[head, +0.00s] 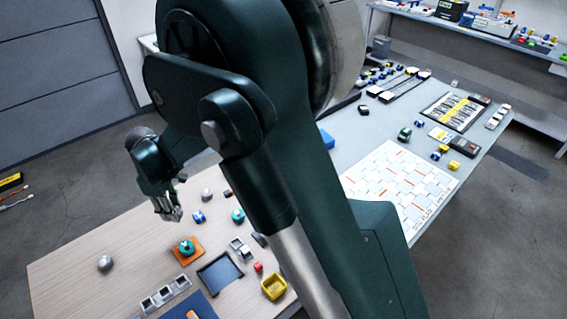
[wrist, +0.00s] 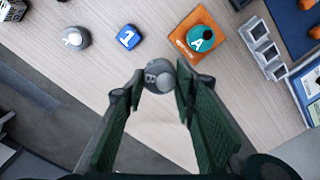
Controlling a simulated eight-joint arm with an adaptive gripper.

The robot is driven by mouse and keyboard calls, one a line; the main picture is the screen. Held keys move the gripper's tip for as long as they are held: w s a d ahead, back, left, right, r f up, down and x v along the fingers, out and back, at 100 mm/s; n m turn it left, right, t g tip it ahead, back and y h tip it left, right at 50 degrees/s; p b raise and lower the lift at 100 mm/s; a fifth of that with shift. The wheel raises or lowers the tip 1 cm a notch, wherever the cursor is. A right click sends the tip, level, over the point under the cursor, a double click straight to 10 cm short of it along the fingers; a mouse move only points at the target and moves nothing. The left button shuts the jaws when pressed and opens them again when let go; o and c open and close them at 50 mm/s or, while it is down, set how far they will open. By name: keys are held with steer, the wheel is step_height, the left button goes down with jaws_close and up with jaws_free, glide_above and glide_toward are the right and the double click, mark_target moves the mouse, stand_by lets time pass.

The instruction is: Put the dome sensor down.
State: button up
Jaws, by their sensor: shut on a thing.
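The dome sensor (wrist: 158,76) is a round grey piece with dark marks on its face, between my fingertips in the wrist view. My gripper (wrist: 160,82) is shut on it from both sides. In the head view, my gripper (head: 171,213) points down over the wooden table's far left part, and I cannot make out the held piece there. I cannot tell how high it is above the table.
The wooden table (head: 70,285) carries a grey dome (head: 105,263), another grey round piece (head: 207,195), a blue cube (head: 199,216), a teal knob (head: 187,247) on an orange plate and several grey trays (head: 165,293). Bare wood lies around the left dome.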

steer(key=w+d+r+m, duration=0.1)
steer(key=w+d, duration=0.7)
steer(key=d, duration=0.4)
steer(key=w+d+m+p, duration=0.1)
steer(key=w+d, duration=0.7)
steer(key=d, duration=0.4)
steer(key=w+d+r+m, duration=0.1)
steer(key=w+d, duration=0.7)
steer(key=d, duration=0.5)
steer(key=w+d+r+m+p, duration=0.1)
steer(key=d+r+m, duration=0.1)
steer(key=d, duration=3.8)
steer(key=shift+w+m, duration=0.35)
steer(key=shift+m, duration=0.45)
steer(key=shift+f+b, duration=0.35)
steer(key=shift+f, duration=2.65)
steer(key=shift+f, duration=0.1)
steer(key=shift+f+b, duration=0.3)
steer(key=shift+f, duration=1.5)
steer(key=shift+f, duration=0.15)
